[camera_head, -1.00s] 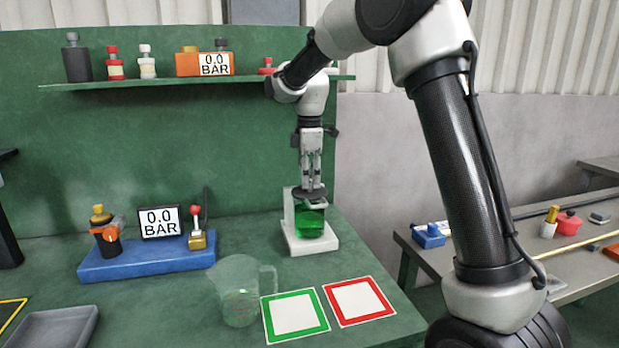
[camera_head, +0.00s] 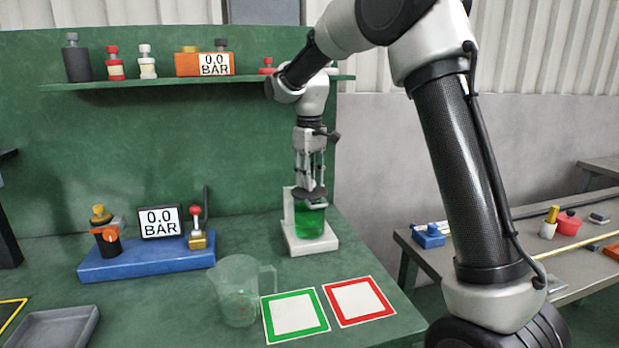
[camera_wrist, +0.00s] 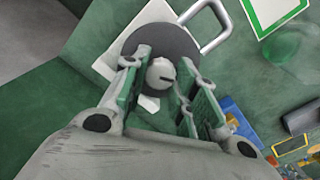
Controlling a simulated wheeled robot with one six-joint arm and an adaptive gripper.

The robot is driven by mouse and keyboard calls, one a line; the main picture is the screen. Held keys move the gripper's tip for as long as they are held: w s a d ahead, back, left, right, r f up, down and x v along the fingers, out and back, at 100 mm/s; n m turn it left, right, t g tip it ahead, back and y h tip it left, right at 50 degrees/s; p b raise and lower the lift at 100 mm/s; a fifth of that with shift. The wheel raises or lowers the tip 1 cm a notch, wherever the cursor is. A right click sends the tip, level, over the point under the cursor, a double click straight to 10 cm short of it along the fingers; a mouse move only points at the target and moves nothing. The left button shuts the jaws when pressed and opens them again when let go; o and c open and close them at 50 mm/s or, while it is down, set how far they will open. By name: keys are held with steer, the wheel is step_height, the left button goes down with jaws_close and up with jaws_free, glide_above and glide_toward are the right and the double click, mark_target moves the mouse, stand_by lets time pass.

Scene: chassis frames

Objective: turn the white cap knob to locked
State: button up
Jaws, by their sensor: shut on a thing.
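The white cap knob (camera_wrist: 159,74) sits on a round dark lid (camera_wrist: 178,38) in the wrist view. A short dark mark shows on its top. My gripper (camera_head: 311,183) points straight down over the lid, and its fingers are shut on the knob from two sides. Under the lid is a clear jar with green contents (camera_head: 308,222), upright on a white stand (camera_head: 322,244). A pale handle (camera_wrist: 218,30) sticks out beside the lid. In the head view the knob is hidden by my fingers.
A clear jug (camera_head: 238,290) stands at the front left of the stand. A green-framed card (camera_head: 296,315) and a red-framed card (camera_head: 359,300) lie in front. A blue block with a gauge (camera_head: 150,260) is left. A shelf (camera_head: 190,82) runs above.

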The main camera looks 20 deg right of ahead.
steer(key=m, duration=0.6)
stand_by(0.6)
steer(key=o, duration=1.1)
steer(key=shift+c, duration=0.2)
steer(key=shift+r, duration=0.1)
step_height(320, 180, up, 12)
